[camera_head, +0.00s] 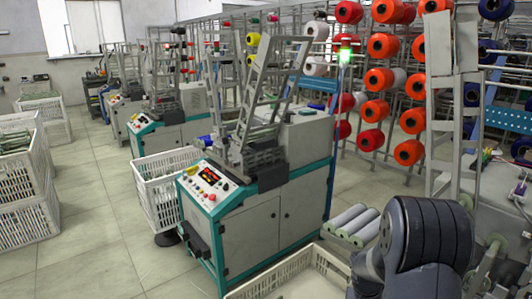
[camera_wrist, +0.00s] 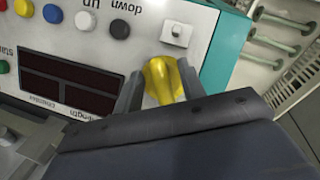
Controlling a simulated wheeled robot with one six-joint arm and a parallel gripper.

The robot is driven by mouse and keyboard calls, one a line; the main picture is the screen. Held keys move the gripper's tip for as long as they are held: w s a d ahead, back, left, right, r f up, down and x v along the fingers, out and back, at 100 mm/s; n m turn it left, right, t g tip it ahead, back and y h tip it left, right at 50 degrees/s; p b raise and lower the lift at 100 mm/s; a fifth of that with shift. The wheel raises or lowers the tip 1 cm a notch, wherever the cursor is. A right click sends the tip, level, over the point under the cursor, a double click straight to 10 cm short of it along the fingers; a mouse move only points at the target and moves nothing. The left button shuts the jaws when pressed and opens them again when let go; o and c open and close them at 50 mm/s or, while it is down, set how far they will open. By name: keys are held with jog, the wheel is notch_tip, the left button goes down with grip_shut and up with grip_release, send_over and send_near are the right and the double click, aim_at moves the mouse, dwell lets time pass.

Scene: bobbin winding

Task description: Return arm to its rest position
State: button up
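My gripper (camera_wrist: 165,78) shows in the wrist view above a control panel. The panel (camera_wrist: 90,48) appears upside down, with coloured buttons, a dark display and a small switch just beyond the tips. Whether the tips touch the panel cannot be told. In the head view a dark padded part of my arm (camera_head: 430,235) fills the lower right; the gripper itself cannot be made out there.
A teal and grey winding machine (camera_head: 262,225) stands in the middle, with a white crate (camera_head: 165,190) at its left. Another pale crate (camera_head: 290,275) is at the bottom. Racks of orange spools (camera_head: 385,45) stand behind.

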jog(key=p+v, duration=0.1)
jog(key=v, duration=1)
jog(key=b+x, duration=0.1)
jog(key=x, duration=1)
jog(key=shift+f, duration=0.1)
jog(key=shift+f+m, duration=0.15)
jog(key=shift+m, duration=0.25)
jog(key=m, duration=0.2)
jog(key=m+t+y, duration=0.1)
jog(key=m, duration=0.1)
jog(key=shift+m+y, duration=0.3)
